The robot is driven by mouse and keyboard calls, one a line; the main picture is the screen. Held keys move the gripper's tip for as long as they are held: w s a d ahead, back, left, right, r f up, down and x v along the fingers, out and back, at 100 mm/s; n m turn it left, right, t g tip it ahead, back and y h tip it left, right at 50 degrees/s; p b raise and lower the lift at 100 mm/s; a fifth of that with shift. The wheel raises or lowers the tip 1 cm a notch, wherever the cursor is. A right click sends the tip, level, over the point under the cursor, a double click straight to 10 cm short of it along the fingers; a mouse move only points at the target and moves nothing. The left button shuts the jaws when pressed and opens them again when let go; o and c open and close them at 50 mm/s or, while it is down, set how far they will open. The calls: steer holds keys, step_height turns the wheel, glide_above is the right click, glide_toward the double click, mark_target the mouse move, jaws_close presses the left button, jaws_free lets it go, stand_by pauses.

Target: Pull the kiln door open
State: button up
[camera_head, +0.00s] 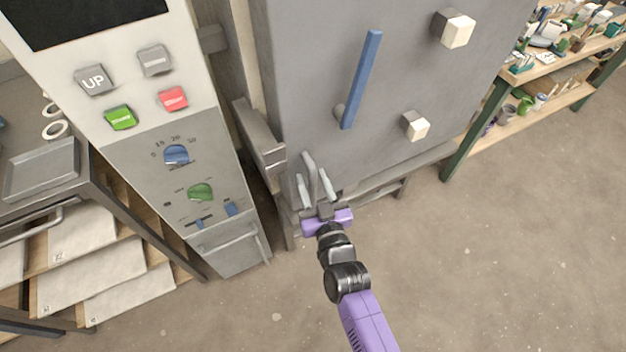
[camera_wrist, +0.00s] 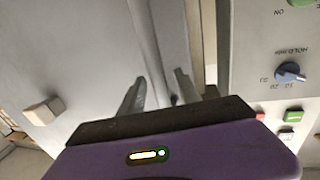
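The kiln door (camera_head: 310,60) is a large grey panel with a blue bar (camera_head: 362,80) and two pale square knobs on it. It looks closed. Near its lower left corner a short pale grey upright bar (camera_head: 309,163) shows. My gripper (camera_head: 315,187) is at this corner, with its two fingers apart and the pale bar seen between or just behind them. The wrist view shows the fingers (camera_wrist: 158,92) apart, with a long pale bar (camera_wrist: 144,45) running up from between them. Contact with the bar cannot be told.
A control panel (camera_head: 175,155) with buttons and knobs stands close left of the door. Left of it is a rack (camera_head: 85,280) with boards. A wooden shelf (camera_head: 545,75) with pots stands at the right. The floor (camera_head: 480,260) in front is clear.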

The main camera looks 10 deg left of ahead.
jaws_close()
stand_by(1.4)
